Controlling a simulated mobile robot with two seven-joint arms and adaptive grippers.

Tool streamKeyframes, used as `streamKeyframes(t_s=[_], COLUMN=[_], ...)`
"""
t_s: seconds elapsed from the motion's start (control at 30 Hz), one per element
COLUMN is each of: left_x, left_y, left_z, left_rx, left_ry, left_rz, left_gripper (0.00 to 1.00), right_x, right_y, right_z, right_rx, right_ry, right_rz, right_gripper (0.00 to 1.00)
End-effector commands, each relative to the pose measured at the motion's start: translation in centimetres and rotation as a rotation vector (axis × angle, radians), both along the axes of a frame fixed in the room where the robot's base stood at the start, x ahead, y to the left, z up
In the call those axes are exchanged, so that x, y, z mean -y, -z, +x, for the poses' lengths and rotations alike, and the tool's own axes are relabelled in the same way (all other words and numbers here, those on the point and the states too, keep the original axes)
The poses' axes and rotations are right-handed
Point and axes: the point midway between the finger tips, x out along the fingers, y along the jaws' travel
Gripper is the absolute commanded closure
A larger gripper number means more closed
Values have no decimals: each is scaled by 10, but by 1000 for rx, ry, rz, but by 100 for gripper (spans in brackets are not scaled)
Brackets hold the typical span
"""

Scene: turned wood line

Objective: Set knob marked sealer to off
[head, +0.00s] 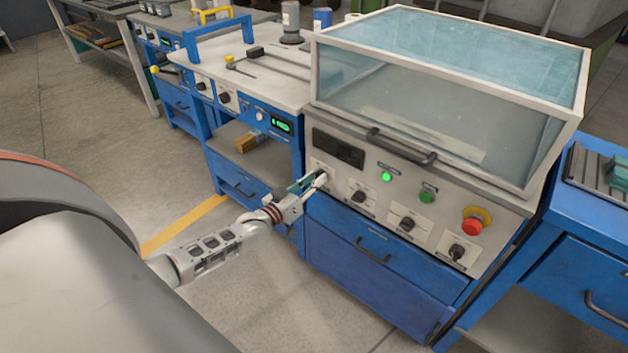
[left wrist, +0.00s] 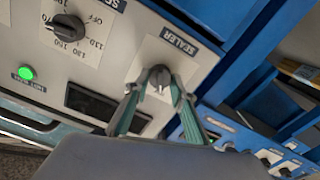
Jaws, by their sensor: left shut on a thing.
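The knob marked sealer (left wrist: 160,76) is dark and sits on a pale plate under a black SEALER label (left wrist: 179,42) in the left wrist view. My left gripper (left wrist: 159,84) has its two green-grey fingers on either side of the knob and is shut on it. In the head view my left gripper (head: 317,180) is at the left end of the grey control panel (head: 380,213), where it largely hides this knob. The knob's position marks are too covered to read. My right gripper is not in view.
A knob with an OFF and temperature scale (left wrist: 68,27) is beside it. The panel also holds a lit green lamp (head: 386,176), a green button (head: 427,196), a red emergency stop (head: 474,221) and other knobs. A glass-sided hood (head: 440,105) and handle (head: 401,148) stand above.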

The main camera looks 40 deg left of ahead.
Motion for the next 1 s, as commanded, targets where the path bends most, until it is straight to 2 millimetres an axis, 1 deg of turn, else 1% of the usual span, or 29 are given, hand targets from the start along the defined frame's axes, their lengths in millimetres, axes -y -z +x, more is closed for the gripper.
streamKeyframes(t_s=[0.13, 0.17, 0.2, 0.53, 0.67, 0.77, 1.0], left_x=[0, 0, 0, 0, 0, -1, -5], left_y=[1, 1, 0, 0, 2, 2, 2], left_z=[0, 0, 0, -1, -7, -18, -61], left_rx=[-1, -1, -1, -1, -2, -3, -4], left_ry=[0, 0, 0, 0, 1, 0, 0], left_rz=[-2, -2, -1, 0, 0, 0, 0], left_gripper=[97, 68, 59, 59, 59, 59, 59], right_x=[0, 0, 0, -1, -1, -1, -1], right_y=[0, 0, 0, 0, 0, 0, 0], right_z=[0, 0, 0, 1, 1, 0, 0], right_rx=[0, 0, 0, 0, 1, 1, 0], right_ry=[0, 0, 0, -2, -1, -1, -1], right_rz=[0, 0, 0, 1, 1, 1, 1], right_gripper=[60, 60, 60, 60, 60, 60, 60])
